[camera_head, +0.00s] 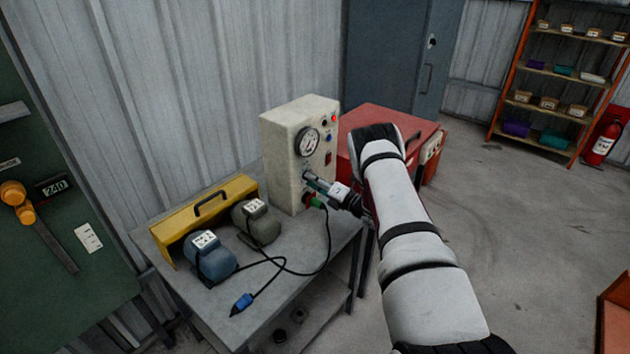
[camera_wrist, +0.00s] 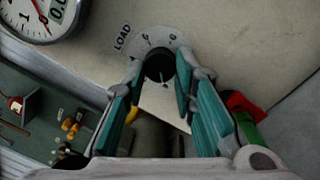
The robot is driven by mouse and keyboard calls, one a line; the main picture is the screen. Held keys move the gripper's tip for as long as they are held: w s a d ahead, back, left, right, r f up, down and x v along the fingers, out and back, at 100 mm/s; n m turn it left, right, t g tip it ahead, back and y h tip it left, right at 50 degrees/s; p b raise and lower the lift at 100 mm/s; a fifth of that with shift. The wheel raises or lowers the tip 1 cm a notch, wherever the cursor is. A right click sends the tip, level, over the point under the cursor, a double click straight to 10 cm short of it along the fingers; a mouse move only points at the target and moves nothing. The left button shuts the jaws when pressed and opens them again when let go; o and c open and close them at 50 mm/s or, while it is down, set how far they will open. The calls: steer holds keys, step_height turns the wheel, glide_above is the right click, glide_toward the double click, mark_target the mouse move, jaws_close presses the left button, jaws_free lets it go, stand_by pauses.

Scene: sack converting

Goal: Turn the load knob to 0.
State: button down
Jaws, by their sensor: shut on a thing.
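The load knob (camera_wrist: 158,66) is a dark round knob on the face of the cream test box (camera_head: 287,150). A pale dial plate marked LOAD (camera_wrist: 122,38) with numbers shows around its far side. My gripper (camera_wrist: 163,75) has its two teal-padded fingers on either side of the knob, shut on it. A small pale mark shows on the knob's lower part, but I cannot tell which number the knob is set to. In the head view my gripper (camera_head: 312,180) reaches the front of the box from the right and hides the knob.
A round gauge (camera_head: 307,142) sits above the knob. A red and green fitting (camera_head: 314,200) is just below, with a black cable hanging down. Two motors (camera_head: 210,257) and a yellow guard (camera_head: 205,215) stand on the grey bench (camera_head: 205,305). A red cabinet (camera_head: 385,125) stands behind.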

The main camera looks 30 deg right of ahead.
stand_by(0.5)
steer(key=c, duration=1.3)
jaws_free()
steer(key=v, duration=1.2)
